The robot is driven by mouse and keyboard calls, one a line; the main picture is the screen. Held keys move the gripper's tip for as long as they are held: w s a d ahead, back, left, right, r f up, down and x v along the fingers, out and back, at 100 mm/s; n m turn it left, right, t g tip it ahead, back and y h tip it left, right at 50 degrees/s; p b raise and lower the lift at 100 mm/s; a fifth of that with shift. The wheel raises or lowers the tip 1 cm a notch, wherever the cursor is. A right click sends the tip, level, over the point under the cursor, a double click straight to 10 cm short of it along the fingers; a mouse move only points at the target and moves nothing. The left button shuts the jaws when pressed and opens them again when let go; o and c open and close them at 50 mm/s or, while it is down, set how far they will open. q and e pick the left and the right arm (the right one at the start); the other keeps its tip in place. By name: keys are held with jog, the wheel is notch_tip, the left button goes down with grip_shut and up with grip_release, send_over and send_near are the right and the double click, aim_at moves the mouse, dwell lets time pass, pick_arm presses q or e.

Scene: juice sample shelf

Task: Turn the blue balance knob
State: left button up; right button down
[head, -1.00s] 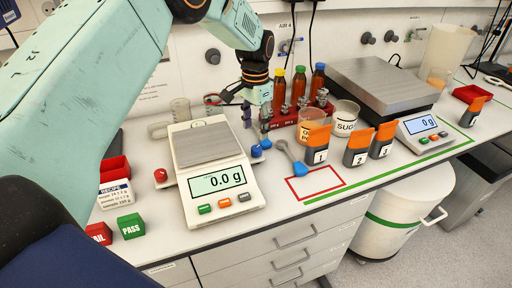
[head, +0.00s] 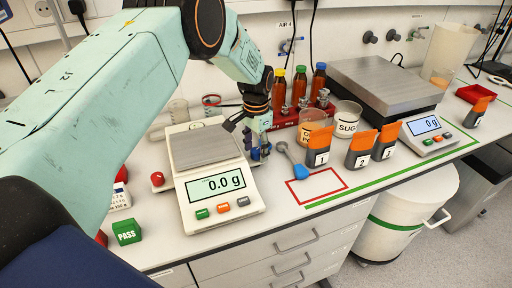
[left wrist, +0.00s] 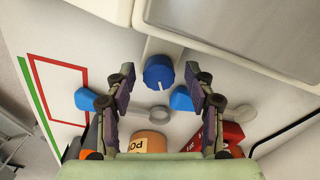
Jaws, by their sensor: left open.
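The blue balance knob (left wrist: 158,72) with a white mark sits beside the small balance in the left wrist view. The small balance (head: 215,178) reads 0.0 g in the head view. My left gripper (head: 258,150) is at the balance's right side in the head view, covering most of the knob. In the left wrist view its two fingers (left wrist: 163,88) are open, with the knob between and just beyond the tips. I cannot tell whether they touch it. My right gripper is not in view.
A scoop with a blue handle (head: 300,171) lies right of the gripper. Amber bottles (head: 299,86) in a red rack stand behind it. Orange-topped numbered containers (head: 318,153) stand to the right.

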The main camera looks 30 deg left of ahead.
pick_arm(q)
jog(key=shift+s+r, duration=0.1)
jog(key=shift+s, duration=0.05)
jog(key=shift+s+d+r, duration=0.1)
jog(key=shift+s+r, duration=0.05)
jog(key=shift+c, duration=1.2)
jog(key=shift+w+f, duration=0.2)
jog(key=shift+w, duration=0.05)
jog(key=c, duration=0.5)
jog(key=shift+s, duration=0.1)
grip_shut()
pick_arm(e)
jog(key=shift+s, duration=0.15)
pick_arm(q)
jog(key=shift+n, duration=0.3)
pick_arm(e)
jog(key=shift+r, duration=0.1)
pick_arm(q)
jog(key=n+p, duration=0.1)
jog(key=n, duration=0.2)
jog(key=shift+n, duration=0.3)
jog(key=shift+n+p, duration=0.35)
jog(key=shift+n, duration=1.95)
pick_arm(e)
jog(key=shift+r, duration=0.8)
